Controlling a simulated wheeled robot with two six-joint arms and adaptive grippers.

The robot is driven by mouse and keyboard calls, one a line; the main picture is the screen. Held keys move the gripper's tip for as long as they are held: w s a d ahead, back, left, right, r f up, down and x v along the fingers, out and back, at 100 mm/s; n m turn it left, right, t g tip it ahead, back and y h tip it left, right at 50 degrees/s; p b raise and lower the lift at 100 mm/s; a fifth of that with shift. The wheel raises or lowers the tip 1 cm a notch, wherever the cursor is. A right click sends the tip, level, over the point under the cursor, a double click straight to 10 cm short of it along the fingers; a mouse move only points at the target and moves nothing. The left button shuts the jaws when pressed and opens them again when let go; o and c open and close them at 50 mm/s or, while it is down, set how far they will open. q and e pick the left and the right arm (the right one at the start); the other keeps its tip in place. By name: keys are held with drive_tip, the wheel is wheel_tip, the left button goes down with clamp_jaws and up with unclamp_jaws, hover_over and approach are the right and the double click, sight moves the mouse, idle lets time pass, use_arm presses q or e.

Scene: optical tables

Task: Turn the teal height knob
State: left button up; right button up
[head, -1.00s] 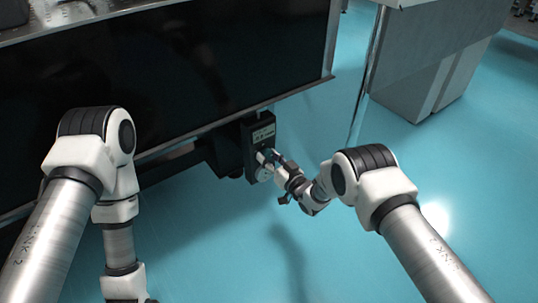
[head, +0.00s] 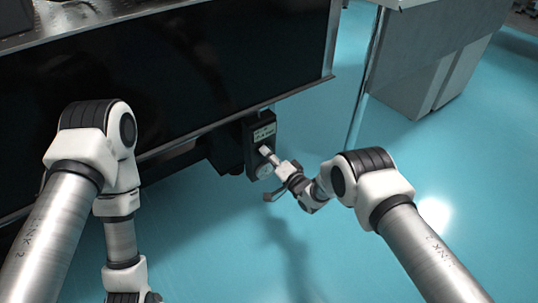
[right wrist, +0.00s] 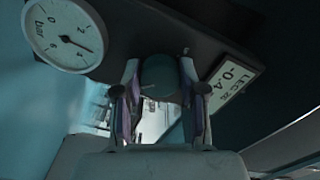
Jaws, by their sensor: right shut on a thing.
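The teal height knob (right wrist: 160,78) sticks out of a dark control box (head: 261,126), which hangs at the edge of the black table. In the right wrist view my right gripper (right wrist: 160,92) has one finger on each side of the knob and is shut on it. In the head view the right gripper (head: 268,153) reaches the front of the box and hides the knob. My left arm comes in at the left, but its gripper is outside the picture.
The table's black side (head: 180,70) rises behind the box. A grey cabinet (head: 430,60) stands at the right. The teal floor between is clear.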

drive_tip(key=shift+m, duration=0.5)
drive_tip(key=o, duration=1.1)
drive_tip(key=shift+o, duration=0.2)
drive_tip(key=v, duration=1.2)
